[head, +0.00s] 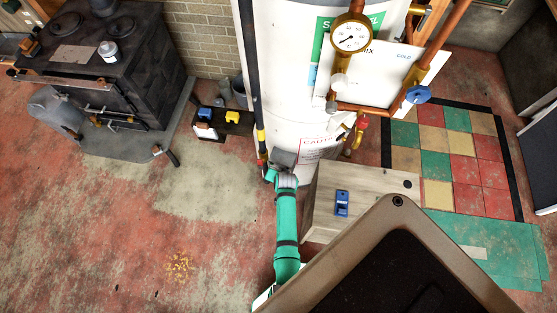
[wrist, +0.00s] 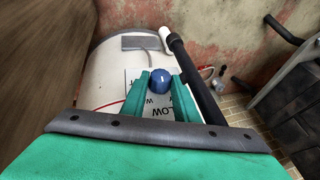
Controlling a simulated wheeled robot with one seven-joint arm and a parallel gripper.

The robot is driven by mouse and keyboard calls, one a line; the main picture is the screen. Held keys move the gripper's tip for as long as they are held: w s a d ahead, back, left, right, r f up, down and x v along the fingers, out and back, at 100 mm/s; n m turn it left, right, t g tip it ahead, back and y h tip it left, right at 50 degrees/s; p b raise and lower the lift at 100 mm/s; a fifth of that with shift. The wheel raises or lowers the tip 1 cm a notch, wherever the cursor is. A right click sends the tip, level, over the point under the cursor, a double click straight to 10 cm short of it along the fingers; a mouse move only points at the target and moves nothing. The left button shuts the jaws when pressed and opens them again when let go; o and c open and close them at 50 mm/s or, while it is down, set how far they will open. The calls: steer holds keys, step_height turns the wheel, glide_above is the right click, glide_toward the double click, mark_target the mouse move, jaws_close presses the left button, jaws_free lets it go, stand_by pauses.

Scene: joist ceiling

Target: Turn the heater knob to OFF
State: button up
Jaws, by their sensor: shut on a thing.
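The heater (head: 285,60) is a tall white cylinder in the middle of the head view. Its round blue knob (wrist: 161,73) shows in the wrist view, in front of a white label (wrist: 135,100) with the word "LOW". The knob's pointer setting cannot be made out. My gripper (wrist: 160,84) has its two green fingers on either side of the knob and is shut on it. In the head view my gripper (head: 283,162) is at the heater's lower front, and the knob is hidden there.
A wooden box (head: 322,222) with a blue object (head: 342,204) stands close right of my arm. Copper pipes with a gauge (head: 351,34) run above it. A black stove (head: 90,65) stands at the left. The floor left of my arm is mostly clear.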

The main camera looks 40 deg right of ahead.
steer(key=shift+g, duration=0.3)
steer(key=o, duration=1.1)
steer(key=shift+c, duration=0.2)
steer(key=shift+r, duration=0.15)
steer(key=v, duration=1)
steer(key=shift+s+a+r, duration=0.15)
steer(key=shift+a+r, duration=0.05)
steer(key=shift+a, duration=0.1)
